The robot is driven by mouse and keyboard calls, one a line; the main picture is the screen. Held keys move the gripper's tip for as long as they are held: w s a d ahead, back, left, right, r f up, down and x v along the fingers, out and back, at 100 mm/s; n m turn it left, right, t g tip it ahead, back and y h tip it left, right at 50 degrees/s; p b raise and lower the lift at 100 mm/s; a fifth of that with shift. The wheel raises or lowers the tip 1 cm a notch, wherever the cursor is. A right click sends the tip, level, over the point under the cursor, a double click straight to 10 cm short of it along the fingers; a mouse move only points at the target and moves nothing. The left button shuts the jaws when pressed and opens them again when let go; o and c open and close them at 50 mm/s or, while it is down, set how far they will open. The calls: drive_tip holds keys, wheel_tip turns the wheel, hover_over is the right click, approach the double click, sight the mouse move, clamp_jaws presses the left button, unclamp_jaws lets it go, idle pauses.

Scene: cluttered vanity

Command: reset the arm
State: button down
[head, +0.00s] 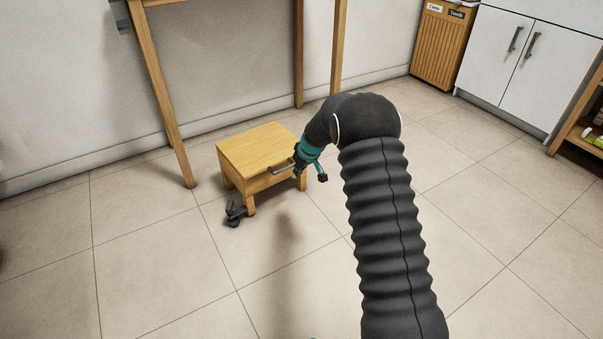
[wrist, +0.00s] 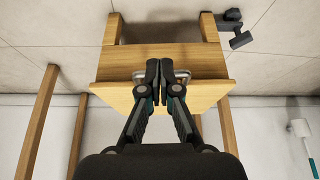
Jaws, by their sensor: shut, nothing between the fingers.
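My arm reaches out over the floor in the head view, and my gripper (head: 297,172) is at the front of a small wooden stool-like cabinet (head: 258,148). In the wrist view my gripper (wrist: 159,68) has its two dark fingers together, with nothing between them. The fingers overlap the metal handle (wrist: 182,76) on the wooden front (wrist: 200,60). The handle (head: 283,168) also shows in the head view, beside the gripper. I cannot tell whether the fingers touch it.
A dark clamp-like object (head: 235,213) lies on the floor by the cabinet's front leg. Wooden table legs (head: 165,100) stand behind and to the left. A slatted wooden bin (head: 437,45) and a white cupboard (head: 520,60) stand at the back right. The tiled floor in front is clear.

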drive_tip(key=shift+s+d+f, duration=0.1)
drive_tip(key=shift+s+d, duration=0.3)
drive_tip(key=shift+s, duration=0.2)
